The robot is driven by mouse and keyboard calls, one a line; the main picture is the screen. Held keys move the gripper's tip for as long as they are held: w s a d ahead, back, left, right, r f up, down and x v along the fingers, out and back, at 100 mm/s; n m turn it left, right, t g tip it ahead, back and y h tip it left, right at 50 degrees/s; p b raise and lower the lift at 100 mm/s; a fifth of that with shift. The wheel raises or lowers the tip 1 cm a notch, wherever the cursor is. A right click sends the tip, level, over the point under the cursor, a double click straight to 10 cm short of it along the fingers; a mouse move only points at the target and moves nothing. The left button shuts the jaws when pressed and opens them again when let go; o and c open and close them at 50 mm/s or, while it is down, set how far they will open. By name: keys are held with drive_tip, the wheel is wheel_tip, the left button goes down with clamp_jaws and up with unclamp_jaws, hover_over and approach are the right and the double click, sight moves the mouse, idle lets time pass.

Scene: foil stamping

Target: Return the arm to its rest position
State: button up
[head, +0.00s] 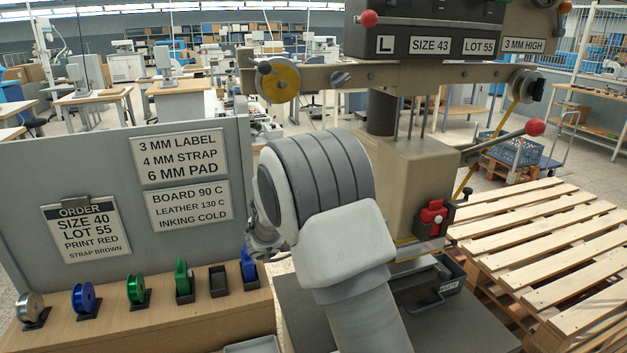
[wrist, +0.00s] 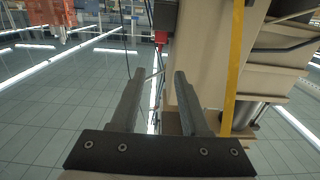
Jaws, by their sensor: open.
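My gripper (wrist: 160,85) shows in the wrist view with its two dark fingers spread apart and nothing between them. It is beside the beige body of the stamping press (wrist: 207,50), with grey tiled floor beyond to the left. In the head view my pale grey arm rises in front of the press (head: 405,180) and hides part of its column and base.
A wooden bench (head: 190,325) at left holds several foil rolls, including a blue one (head: 84,297). A grey panel (head: 95,160) with signs stands behind it. Pallets (head: 540,240) lie at right. A red switch (head: 432,217) and red-knobbed lever (head: 535,127) project from the press.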

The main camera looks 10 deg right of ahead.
drive_tip(key=w+a+r+n+t+y, duration=0.3)
drive_tip(key=w+r+n+t+y, duration=0.2)
drive_tip(key=w+r+t+y, duration=0.4)
drive_tip(key=s+a+r+n+t+y, duration=0.3)
drive_tip(key=s+a+r+n+y, duration=0.25)
drive_tip(key=s+a+y, duration=0.2)
drive_tip(key=s+f+n+g, duration=0.3)
drive_tip(key=s+f+g, duration=0.1)
drive_tip(key=s, duration=1)
drive_tip(key=s+d+f+n+g+y, duration=0.1)
drive_tip(key=s+f+n+g, duration=0.2)
drive_tip(key=s, duration=1.2)
wheel_tip(320, 180, down, 4)
drive_tip(key=shift+s+d+f+g, duration=0.15)
drive_tip(key=shift+f+g, duration=0.05)
drive_tip(key=shift+g, duration=0.8)
